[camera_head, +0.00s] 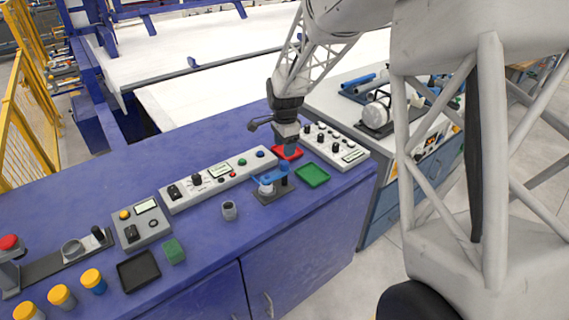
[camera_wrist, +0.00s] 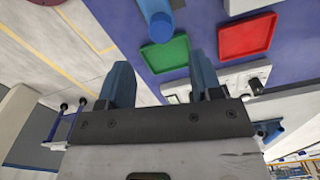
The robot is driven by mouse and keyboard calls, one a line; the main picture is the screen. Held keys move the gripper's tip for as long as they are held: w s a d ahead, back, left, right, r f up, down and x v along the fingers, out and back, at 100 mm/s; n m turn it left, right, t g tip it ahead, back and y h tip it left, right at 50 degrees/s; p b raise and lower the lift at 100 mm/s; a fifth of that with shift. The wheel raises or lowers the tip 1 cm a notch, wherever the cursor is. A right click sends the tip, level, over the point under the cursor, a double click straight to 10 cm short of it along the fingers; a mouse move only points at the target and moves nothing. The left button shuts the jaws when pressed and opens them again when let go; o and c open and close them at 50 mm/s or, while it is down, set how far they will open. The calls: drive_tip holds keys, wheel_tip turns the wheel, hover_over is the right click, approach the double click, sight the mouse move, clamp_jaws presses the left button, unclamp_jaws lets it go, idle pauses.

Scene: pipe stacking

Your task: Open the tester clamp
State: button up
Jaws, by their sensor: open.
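The tester (camera_head: 272,186) stands near the front of the blue bench in the head view. It has a dark base, a blue upper arm with a post, and a pale round part under the arm. Whether its clamp is open or shut is too small to tell. Part of a blue cylinder (camera_wrist: 158,22), which looks like the tester's post, shows at the top of the wrist view. My gripper (camera_head: 288,136) hangs just behind the tester, over the red tray. In the wrist view its two blue fingers (camera_wrist: 160,62) are apart, with nothing between them.
A red tray (camera_head: 286,153) and a green tray (camera_head: 312,175) lie near the tester. Control panels (camera_head: 218,178) (camera_head: 335,144) stand behind it. The bench front right of the cup is clear.

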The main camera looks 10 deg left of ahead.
sight(284, 162)
drive_tip(key=shift+a+f, duration=0.1)
drive_tip(key=shift+f, duration=0.15)
drive_tip(key=shift+f, duration=3.75)
clamp_jaws()
